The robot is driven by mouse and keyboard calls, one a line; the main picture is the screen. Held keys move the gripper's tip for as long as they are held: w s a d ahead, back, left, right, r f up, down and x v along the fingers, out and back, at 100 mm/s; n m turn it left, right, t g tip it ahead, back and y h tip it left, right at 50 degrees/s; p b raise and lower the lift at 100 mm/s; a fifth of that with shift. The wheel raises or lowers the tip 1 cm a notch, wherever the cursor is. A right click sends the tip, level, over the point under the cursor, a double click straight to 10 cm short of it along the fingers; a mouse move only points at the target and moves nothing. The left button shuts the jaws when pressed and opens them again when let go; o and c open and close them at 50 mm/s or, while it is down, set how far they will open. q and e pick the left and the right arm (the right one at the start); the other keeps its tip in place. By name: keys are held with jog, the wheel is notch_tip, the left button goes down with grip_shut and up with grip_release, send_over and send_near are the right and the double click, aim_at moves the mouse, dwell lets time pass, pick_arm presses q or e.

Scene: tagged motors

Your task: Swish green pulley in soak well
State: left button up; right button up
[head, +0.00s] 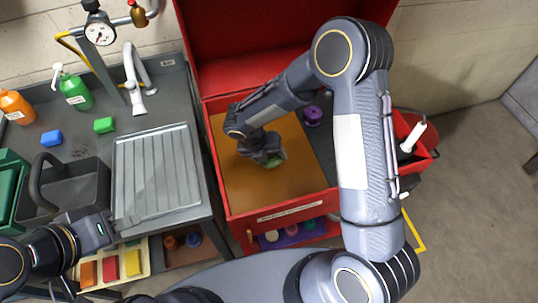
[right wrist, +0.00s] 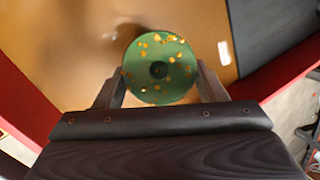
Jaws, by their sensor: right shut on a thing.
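The green pulley (right wrist: 142,76) is a round disc with a dark centre hole and several golden specks on its face. My right gripper (right wrist: 160,82) is shut on it, one finger on each side. In the head view, my right gripper (head: 268,155) reaches down over the brown well (head: 245,192) in the red cabinet, and only a bit of green (head: 279,160) shows under it. I cannot tell how deep the pulley sits in the brown surface. My left gripper (head: 108,226) is at the lower left, by the grey ribbed drainboard; its fingers are unclear.
A purple part (head: 313,115) sits on the dark strip right of the well. Red walls (head: 222,213) edge the well. A red bin (head: 428,157) hangs at right.

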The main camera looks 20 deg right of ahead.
jog(key=shift+r+p, duration=2.3)
jog(key=shift+r, duration=0.85)
jog(key=shift+r+p, duration=0.3)
jog(key=shift+r, duration=1.1)
jog(key=shift+s+d+f+m+g, duration=0.15)
jog(key=shift+d+f+m+g, duration=0.15)
jog(key=shift+m, duration=0.5)
jog(key=d+m+g, duration=0.1)
jog(key=m, duration=0.2)
jog(key=s+d+f+m+g+y+b, duration=0.1)
jog(key=m, duration=0.3)
jog(key=d+f+m+g+b, duration=0.1)
jog(key=m, duration=0.2)
jog(key=shift+s+f+m+y, duration=0.1)
jog(key=shift+s+m+y, duration=0.05)
jog(key=shift+m+y, duration=0.15)
jog(key=d+m+y, duration=0.1)
jog(key=m+y, duration=0.1)
jog(key=m, duration=0.5)
jog(key=w+d+f+m+t+y+b, duration=0.1)
jog(key=m+y, duration=0.1)
jog(key=m, duration=0.5)
jog(key=d+m+y+b, duration=0.1)
jog(key=d+m+y, duration=0.1)
jog(key=m, duration=0.5)
jog(key=shift+w+f, duration=0.15)
jog(key=shift+w, duration=0.05)
